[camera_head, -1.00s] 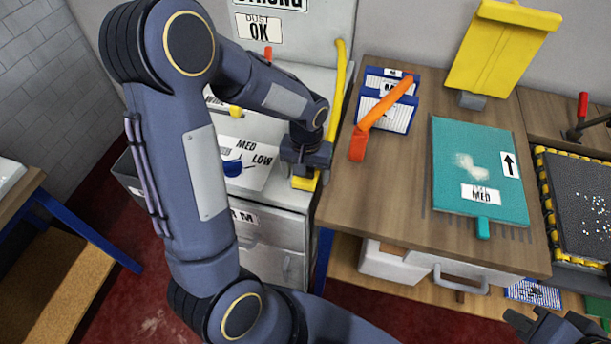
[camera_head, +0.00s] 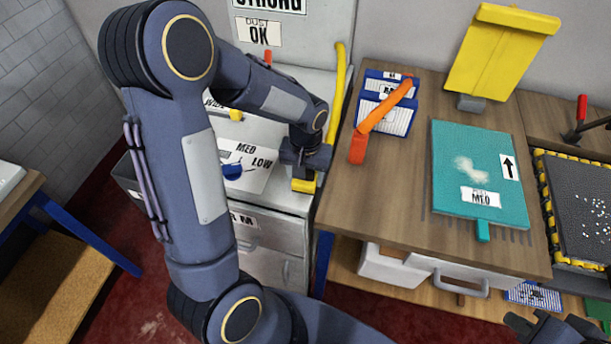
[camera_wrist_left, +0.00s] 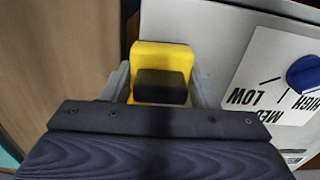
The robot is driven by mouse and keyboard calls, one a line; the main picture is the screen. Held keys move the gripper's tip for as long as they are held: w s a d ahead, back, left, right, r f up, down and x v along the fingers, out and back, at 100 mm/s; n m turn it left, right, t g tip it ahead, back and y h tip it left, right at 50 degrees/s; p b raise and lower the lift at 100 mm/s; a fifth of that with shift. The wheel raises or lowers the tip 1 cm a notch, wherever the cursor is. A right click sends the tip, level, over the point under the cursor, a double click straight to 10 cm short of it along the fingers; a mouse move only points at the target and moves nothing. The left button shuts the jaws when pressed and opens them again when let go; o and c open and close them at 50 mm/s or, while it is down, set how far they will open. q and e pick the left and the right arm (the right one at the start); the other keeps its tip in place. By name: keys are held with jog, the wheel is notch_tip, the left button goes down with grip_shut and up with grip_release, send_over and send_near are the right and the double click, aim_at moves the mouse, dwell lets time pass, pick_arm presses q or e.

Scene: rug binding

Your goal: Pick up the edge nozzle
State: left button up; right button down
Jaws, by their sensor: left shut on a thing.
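A yellow piece with a black block (camera_wrist_left: 161,70), which looks to be the edge nozzle, sits between the fingers of my left gripper (camera_wrist_left: 162,90) in the left wrist view. In the head view my left gripper (camera_head: 303,172) is at the right front edge of the grey cabinet top, and the yellow piece (camera_head: 304,185) shows just below it. The gripper is shut on this piece. Its lower end is hidden, so I cannot tell whether it touches the cabinet. My right gripper (camera_head: 560,328) is only partly in view at the bottom right; its fingers are unclear.
A yellow upright tube (camera_head: 335,90) stands close behind my left gripper. The cabinet has a blue dial (camera_head: 232,171). On the wooden table (camera_head: 390,200) to the right lie an orange tool (camera_head: 382,118), blue-edged cards (camera_head: 392,82) and a teal mat (camera_head: 470,150).

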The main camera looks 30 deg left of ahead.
pick_arm(q)
jog(key=shift+r, duration=0.45)
notch_tip(320, 180, up, 3)
jog(key=shift+s+d+f, duration=0.1)
jog(key=shift+s+f, duration=0.05)
jog(key=shift+f, duration=0.05)
jog(key=s+d+r+b, duration=0.1)
jog(key=s+d+r, duration=0.3)
jog(key=s+r, duration=0.5)
jog(key=s, duration=0.4)
jog(key=shift+d, duration=0.15)
jog(key=shift+r, duration=0.1)
